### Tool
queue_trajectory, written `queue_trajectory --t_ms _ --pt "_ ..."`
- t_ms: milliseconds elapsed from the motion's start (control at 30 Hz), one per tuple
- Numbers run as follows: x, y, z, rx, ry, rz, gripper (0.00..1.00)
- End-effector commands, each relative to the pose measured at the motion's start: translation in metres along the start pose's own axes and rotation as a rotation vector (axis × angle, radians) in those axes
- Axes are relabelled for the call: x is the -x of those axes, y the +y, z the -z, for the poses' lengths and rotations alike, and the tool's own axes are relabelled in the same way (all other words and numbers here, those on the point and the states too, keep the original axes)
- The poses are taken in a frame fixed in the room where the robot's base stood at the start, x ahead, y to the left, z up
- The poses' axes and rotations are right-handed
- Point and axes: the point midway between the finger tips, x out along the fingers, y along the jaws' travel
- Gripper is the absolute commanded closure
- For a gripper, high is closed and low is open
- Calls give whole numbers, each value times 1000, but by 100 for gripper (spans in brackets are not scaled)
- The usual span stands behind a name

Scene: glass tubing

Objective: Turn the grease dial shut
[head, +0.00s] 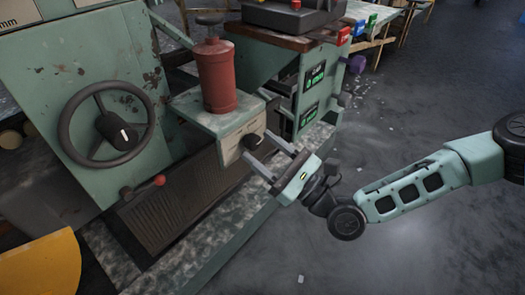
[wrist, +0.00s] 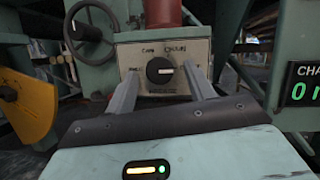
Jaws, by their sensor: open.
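The grease dial (wrist: 160,71) is a round black knob on a cream labelled plate (wrist: 190,50) in the wrist view. Its white pointer line points to the right. In the head view the dial (head: 251,141) sits on the front of a green box below a red cylinder (head: 217,75). My gripper (head: 267,157) is open, its two grey fingers reaching toward the dial's plate. In the wrist view my gripper (wrist: 163,88) has one finger on each side of the dial, with gaps between fingers and knob. I cannot tell how far the fingertips are from the plate.
A black handwheel (head: 107,124) and a red-knobbed lever (head: 143,187) are on the green machine at left. Green-lit displays (head: 315,78) are on the cabinet right of the dial. A yellow part (head: 40,270) stands at lower left. The grey floor (head: 400,120) at right is mostly clear.

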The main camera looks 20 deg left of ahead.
Motion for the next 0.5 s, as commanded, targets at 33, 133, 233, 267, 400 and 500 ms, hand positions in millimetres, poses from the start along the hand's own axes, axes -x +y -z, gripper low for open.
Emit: queue_trajectory --t_ms 33,133,233,267,400,500 --pt "-3 0 0 0 0 -1 46" --pt "-7 0 0 0 0 0 46" --pt "-8 0 0 -1 0 0 46" --pt "-8 0 0 -1 0 0 46" --pt "-8 0 0 -1 0 0 49" --pt "-8 0 0 -1 0 0 77"
